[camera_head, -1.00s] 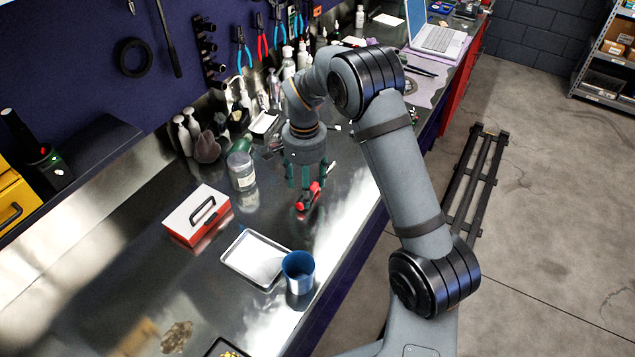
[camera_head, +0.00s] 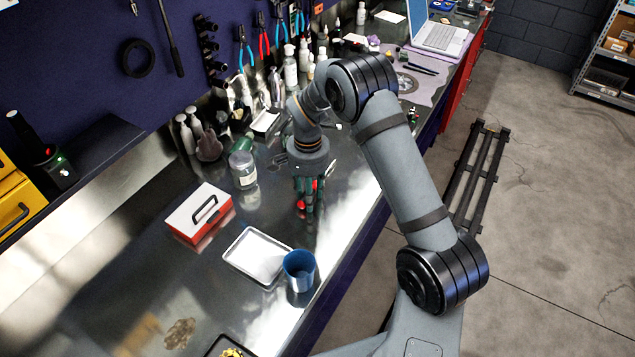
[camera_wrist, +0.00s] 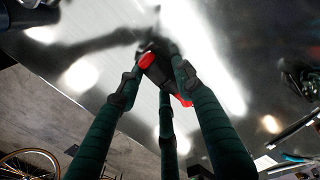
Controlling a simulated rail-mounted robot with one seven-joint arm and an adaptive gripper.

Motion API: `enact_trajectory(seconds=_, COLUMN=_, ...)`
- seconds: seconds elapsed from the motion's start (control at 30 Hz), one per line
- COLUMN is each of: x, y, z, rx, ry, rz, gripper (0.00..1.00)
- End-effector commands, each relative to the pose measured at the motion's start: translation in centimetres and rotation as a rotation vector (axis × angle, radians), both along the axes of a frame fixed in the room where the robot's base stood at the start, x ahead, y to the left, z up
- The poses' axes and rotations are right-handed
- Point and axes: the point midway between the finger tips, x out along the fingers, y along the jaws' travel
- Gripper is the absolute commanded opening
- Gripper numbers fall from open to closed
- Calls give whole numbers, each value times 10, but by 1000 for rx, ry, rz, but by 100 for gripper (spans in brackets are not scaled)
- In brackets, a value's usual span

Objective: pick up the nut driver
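A red and black tool, which I take to be the nut driver (camera_head: 301,205), lies on the metal bench top. My gripper (camera_head: 307,208) points down over it, with green fingers on its near side hiding much of it. In the wrist view the tool (camera_wrist: 157,68) lies between the tips of my gripper's three fingers (camera_wrist: 160,65). Its red parts show on both sides of a black middle. The fingertips are very close to it or touching it; I cannot tell whether they are closed on it. Its shaft is not clearly visible.
A clear jar (camera_head: 243,170) stands left of my gripper, with a red and white case (camera_head: 198,214) further left. A white tray (camera_head: 232,262) and a blue cup (camera_head: 299,268) are nearer. Bottles (camera_head: 290,68) line the back. Bench top right of the gripper is mostly clear.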

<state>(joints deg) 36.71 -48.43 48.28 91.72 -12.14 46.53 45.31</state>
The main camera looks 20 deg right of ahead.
Motion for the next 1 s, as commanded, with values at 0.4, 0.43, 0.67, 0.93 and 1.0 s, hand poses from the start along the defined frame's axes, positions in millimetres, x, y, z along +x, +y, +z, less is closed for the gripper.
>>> enact_trajectory(seconds=0.4, x=0, y=0, z=0, rx=0, ry=0, rz=0, gripper=9)
enact_trajectory(seconds=0.43, x=0, y=0, z=0, rx=0, ry=0, rz=0, gripper=7)
enact_trajectory(seconds=0.67, x=0, y=0, z=0, rx=0, ry=0, rz=0, gripper=5)
enact_trajectory(seconds=0.93, x=1, y=0, z=14, rx=1, ry=-4, rz=1, gripper=5)
enact_trajectory(seconds=1.0, x=1, y=0, z=22, rx=1, ry=-6, rz=-1, gripper=5)
